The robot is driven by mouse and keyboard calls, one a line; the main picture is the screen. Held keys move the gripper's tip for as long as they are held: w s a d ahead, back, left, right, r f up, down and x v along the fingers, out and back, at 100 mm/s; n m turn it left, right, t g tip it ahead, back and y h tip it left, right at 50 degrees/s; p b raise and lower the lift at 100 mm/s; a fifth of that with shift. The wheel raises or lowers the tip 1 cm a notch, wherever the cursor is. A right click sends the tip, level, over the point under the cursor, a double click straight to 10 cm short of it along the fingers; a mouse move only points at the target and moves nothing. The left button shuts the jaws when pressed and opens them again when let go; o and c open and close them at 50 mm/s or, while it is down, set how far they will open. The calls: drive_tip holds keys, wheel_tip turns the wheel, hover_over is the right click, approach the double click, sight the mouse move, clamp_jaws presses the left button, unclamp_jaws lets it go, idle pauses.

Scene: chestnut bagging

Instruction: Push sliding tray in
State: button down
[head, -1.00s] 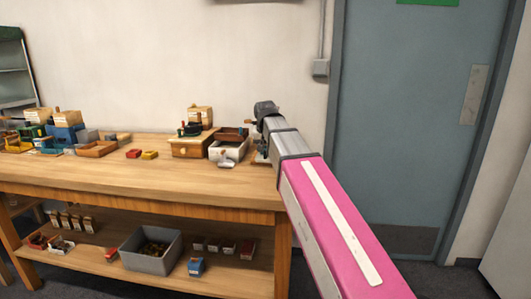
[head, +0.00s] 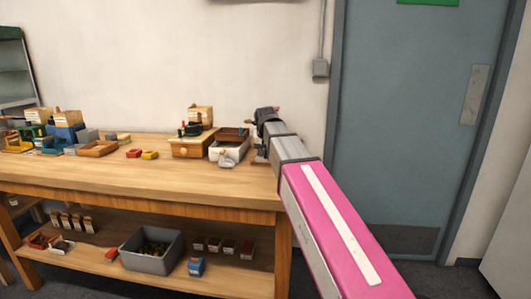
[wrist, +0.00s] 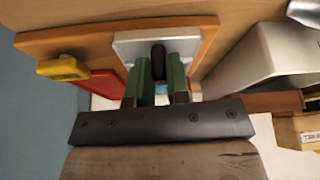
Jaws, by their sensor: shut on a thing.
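My gripper (wrist: 157,78) has green fingers, shut on a dark upright handle (wrist: 158,54). The handle stands at a light grey plate (wrist: 128,45) on an orange-brown wooden board (wrist: 60,37). This plate may be the sliding tray; its far side and how far it sticks out are hidden by my fingers and wrist. In the head view my wrist is at the right end of the workbench (head: 130,170), beside a white bin (head: 215,152). My fingertips are hidden there.
A yellow part (wrist: 62,68) and a red part (wrist: 103,84) are left of my fingers in the wrist view. A wooden drawer box (head: 188,148) stands left of the white bin. The bench's front middle is clear. A door (head: 400,120) is at right.

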drive_tip(key=w, duration=0.3)
drive_tip(key=w+d, duration=0.1)
drive_tip(key=w, duration=0.2)
drive_tip(key=w+d, duration=0.1)
drive_tip(key=w, duration=0.3)
drive_tip(key=c, duration=1.1)
unclamp_jaws()
drive_tip(key=shift+w, duration=0.1)
drive_tip(key=v, duration=1)
drive_tip(key=shift+r, duration=0.4)
